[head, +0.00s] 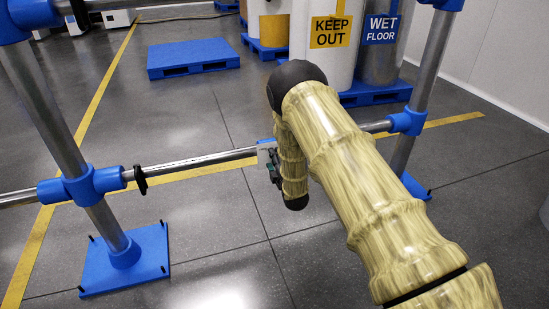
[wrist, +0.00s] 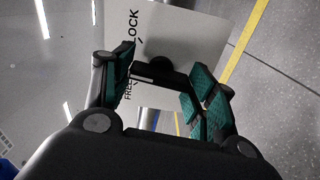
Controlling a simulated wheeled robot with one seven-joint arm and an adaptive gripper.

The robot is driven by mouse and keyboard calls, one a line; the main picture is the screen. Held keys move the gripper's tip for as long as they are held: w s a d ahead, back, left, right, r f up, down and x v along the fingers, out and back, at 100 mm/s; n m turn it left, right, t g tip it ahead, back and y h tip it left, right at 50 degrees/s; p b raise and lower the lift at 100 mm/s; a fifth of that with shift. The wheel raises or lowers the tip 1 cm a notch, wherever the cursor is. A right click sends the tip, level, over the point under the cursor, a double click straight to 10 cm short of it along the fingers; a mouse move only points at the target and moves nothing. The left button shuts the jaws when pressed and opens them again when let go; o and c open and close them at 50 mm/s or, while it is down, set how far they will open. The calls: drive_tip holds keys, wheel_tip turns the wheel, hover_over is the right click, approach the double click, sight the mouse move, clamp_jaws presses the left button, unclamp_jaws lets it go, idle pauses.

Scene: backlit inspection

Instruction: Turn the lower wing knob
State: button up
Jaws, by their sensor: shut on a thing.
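In the wrist view a black wing knob (wrist: 158,74) sits in front of a pale plate (wrist: 195,35) printed with LOCK and FREE. My gripper (wrist: 160,84) has its green-padded fingers on both sides of the knob's wing and is shut on it. In the head view my gripper (head: 272,166) is at the horizontal rail, beside a small pale plate (head: 265,147). My arm hides most of that spot, and the knob cannot be made out there. I cannot tell from these views whether another wing knob sits above it.
The steel rail (head: 200,162) runs between two posts with blue joints (head: 80,187). A blue foot plate (head: 125,262) stands on the floor. Blue pallets (head: 192,58) and drums are behind; the floor between is clear.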

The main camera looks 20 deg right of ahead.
drive_tip(key=m+p, duration=0.1)
drive_tip(key=m, duration=0.2)
drive_tip(key=shift+r+m, duration=0.1)
drive_tip(key=shift+m, duration=0.2)
drive_tip(key=shift+m+p, duration=0.8)
drive_tip(key=shift+m, duration=1.2)
drive_tip(key=o, duration=1)
drive_tip(key=s, duration=1.2)
drive_tip(key=shift+d, duration=0.2)
